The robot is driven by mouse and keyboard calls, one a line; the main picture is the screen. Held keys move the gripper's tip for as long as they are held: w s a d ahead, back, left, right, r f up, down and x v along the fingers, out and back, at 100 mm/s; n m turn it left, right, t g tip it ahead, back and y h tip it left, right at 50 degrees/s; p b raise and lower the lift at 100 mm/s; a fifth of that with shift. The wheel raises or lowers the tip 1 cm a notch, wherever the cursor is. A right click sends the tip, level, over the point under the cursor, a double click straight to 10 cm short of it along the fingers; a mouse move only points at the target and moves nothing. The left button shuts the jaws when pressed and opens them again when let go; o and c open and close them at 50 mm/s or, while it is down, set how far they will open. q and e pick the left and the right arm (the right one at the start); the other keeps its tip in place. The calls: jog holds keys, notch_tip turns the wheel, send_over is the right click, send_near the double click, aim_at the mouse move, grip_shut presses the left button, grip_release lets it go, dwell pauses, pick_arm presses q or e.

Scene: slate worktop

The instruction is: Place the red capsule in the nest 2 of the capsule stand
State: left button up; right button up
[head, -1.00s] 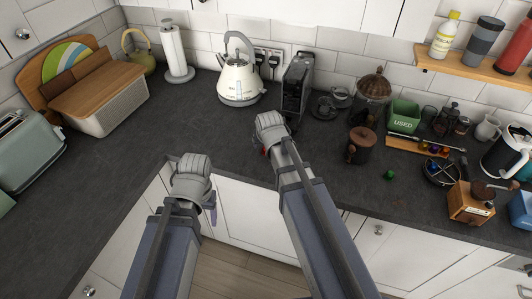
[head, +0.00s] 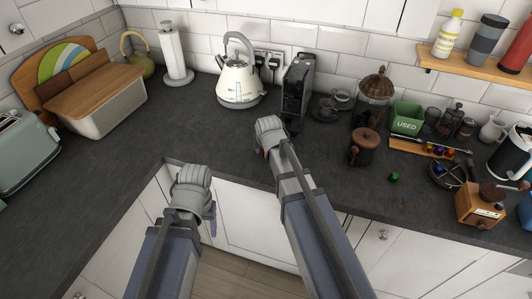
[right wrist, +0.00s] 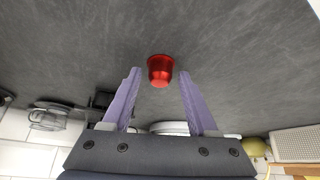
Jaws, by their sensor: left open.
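The red capsule (right wrist: 160,70) stands on the dark worktop in the right wrist view, just past and between the fingertips. It is almost wholly hidden behind my right arm in the head view. My right gripper (right wrist: 158,82) is open with its purple fingers on either side of the capsule's near end, not closed on it. My left gripper (head: 211,218) is open and empty, low in front of the worktop edge; its fingers are mostly hidden by the wrist. A wooden strip (head: 404,147) with several coloured capsules, possibly the capsule stand, lies at the right; its nests are too small to tell.
A green capsule (head: 393,177) lies on the worktop left of a dark bowl (head: 440,182). A brown canister (head: 363,148), a black coffee machine (head: 296,88) and a cream kettle (head: 239,82) stand behind. The worktop left of my right gripper is clear.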

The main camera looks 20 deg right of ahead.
grip_shut()
jog(key=shift+r, duration=0.15)
dwell(0.4)
notch_tip(320, 180, up, 8)
jog(key=p, duration=0.8)
